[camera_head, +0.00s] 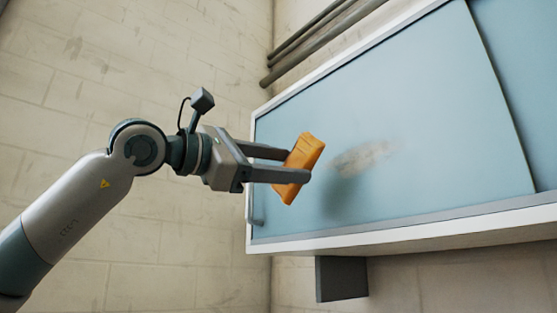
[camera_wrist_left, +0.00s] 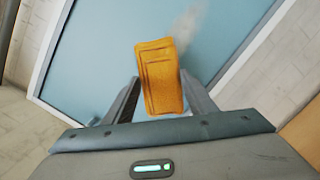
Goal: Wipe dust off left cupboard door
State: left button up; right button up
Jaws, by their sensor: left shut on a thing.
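The left cupboard door (camera_head: 430,110) is a light blue panel in a white frame. A grey-brown dust smudge (camera_head: 362,158) lies on its surface, and part of it shows in the left wrist view (camera_wrist_left: 187,30). My left gripper (camera_head: 295,166) is shut on an orange sponge (camera_head: 303,160), which also shows between the fingers in the left wrist view (camera_wrist_left: 160,78). The sponge is left of the smudge in the head view. It looks apart from the door, with a soft shadow on the panel. My right gripper is not in view.
A second blue panel (camera_head: 525,60) is at the right. Dark pipes (camera_head: 318,42) run along the wall above the cupboard. A dark grey block (camera_head: 341,279) is below its bottom edge.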

pick_arm(q)
jog(key=shift+f+p+x, duration=0.2)
jog(key=shift+p+x, duration=0.7)
jog(key=shift+x, duration=1.15)
jog(key=shift+w+d, duration=0.15)
jog(key=shift+w, duration=0.3)
jog(key=shift+x, duration=0.85)
jog(key=shift+f, duration=0.15)
jog(key=shift+s+d+r+b, duration=0.15)
jog(key=shift+s+d+b, duration=0.4)
jog(key=shift+s, duration=0.1)
jog(key=shift+s+d+r+b, duration=0.15)
jog(key=shift+s+d+b, duration=0.25)
jog(key=shift+s+d, duration=0.2)
